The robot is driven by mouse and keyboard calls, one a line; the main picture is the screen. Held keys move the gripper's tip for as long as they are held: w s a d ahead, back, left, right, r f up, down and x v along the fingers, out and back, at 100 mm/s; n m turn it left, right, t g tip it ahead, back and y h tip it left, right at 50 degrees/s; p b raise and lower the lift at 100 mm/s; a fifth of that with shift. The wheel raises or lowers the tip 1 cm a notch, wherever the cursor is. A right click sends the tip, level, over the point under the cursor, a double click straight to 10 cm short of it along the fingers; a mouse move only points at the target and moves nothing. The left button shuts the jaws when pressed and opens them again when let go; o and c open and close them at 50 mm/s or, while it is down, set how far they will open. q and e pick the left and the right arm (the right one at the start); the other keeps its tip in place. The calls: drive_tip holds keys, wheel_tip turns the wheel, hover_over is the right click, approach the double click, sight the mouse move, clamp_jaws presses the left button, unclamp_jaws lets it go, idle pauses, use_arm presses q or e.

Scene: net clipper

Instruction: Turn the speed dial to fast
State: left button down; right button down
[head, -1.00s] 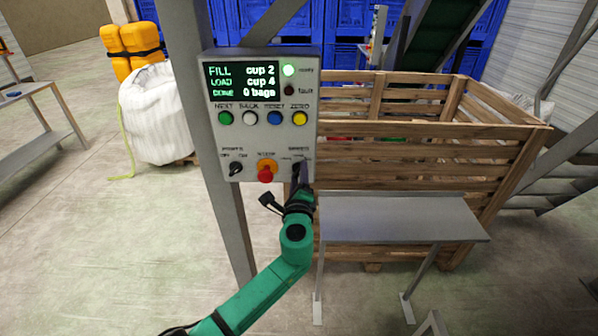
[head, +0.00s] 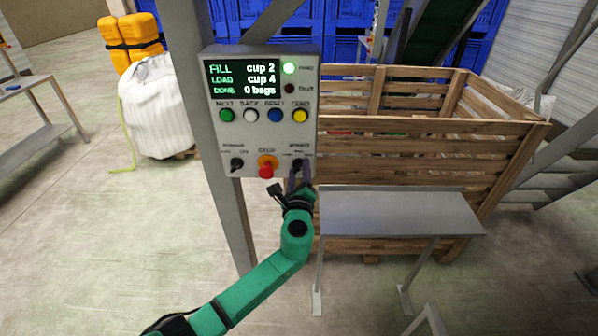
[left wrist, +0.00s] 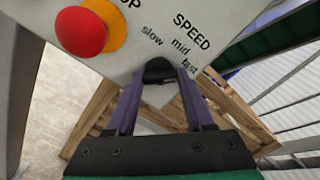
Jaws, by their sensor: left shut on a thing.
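The control box (head: 215,130) hangs on a grey post. Its black speed dial (head: 297,164) sits at the lower right under the speed label. In the left wrist view the dial (left wrist: 158,70) shows below the words slow, mid and fast. My left gripper (head: 296,178) reaches up to it from below. In the left wrist view its two purple fingers (left wrist: 160,82) are shut on the dial, one on each side. Which word the dial points at I cannot tell. My right gripper is not in view.
The red stop button (head: 266,172) on its yellow base is just left of the dial. A black switch (head: 236,164) is further left. A grey table (head: 400,213) and a wooden crate (head: 420,155) stand to the right. Open floor lies to the left.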

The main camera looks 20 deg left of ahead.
use_arm(q)
drive_tip(key=c, duration=0.6)
unclamp_jaws()
drive_tip(key=shift+f, duration=0.25)
drive_tip(key=o, duration=0.3)
drive_tip(key=shift+s, duration=0.1)
drive_tip(key=shift+r, duration=0.15)
drive_tip(key=b+v, duration=0.2)
drive_tip(key=v, duration=1.2)
drive_tip(key=shift+s+d+b, duration=0.15)
drive_tip(key=shift+s+b, duration=0.1)
drive_tip(key=shift+b, duration=0.15)
